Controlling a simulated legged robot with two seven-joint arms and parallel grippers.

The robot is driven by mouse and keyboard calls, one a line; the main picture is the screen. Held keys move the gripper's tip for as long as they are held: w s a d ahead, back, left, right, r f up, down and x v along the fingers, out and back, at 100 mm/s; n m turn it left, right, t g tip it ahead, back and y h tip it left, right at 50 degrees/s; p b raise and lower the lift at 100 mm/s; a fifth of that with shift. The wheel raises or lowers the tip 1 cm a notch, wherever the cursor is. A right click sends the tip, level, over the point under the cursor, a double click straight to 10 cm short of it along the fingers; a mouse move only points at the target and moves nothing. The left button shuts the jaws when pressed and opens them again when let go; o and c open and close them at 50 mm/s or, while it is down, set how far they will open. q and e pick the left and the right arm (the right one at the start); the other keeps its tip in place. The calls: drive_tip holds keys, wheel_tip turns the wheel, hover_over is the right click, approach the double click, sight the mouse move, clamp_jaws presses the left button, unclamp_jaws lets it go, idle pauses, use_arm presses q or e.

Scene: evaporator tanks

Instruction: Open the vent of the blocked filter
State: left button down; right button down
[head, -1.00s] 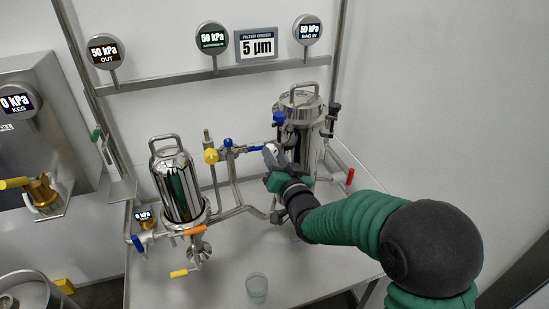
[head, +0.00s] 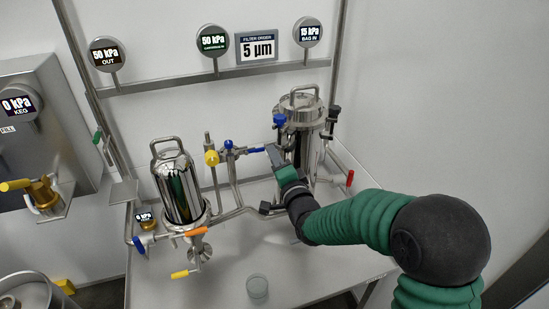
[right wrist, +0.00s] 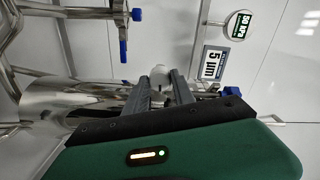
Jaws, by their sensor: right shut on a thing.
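Two steel filter housings stand on the table, the left filter (head: 178,188) and the larger right filter (head: 303,148). A small blue knob (head: 280,120) sits at the upper left side of the right filter. My right gripper (head: 273,150) is at the left side of the right filter, just below that knob. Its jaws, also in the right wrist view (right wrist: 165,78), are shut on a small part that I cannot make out. A blue lever (head: 257,150) on the middle pipe lies just left of its fingertips. My left gripper is not in view.
The OUT gauge (head: 109,54) and the green gauge (head: 212,40) read 50 kPa; the BAG IN gauge (head: 307,32) reads 15 kPa. The sign (head: 257,47) says 5 µm. A clear cup (head: 257,286) stands on the table's front area. A red handle (head: 350,178) is at the right.

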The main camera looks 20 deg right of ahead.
drive_tip(key=shift+d+m, duration=0.2)
drive_tip(key=shift+m, duration=0.4)
drive_tip(key=c, duration=1.5)
unclamp_jaws()
drive_tip(key=shift+o, duration=0.8)
drive_tip(key=shift+f, duration=0.1)
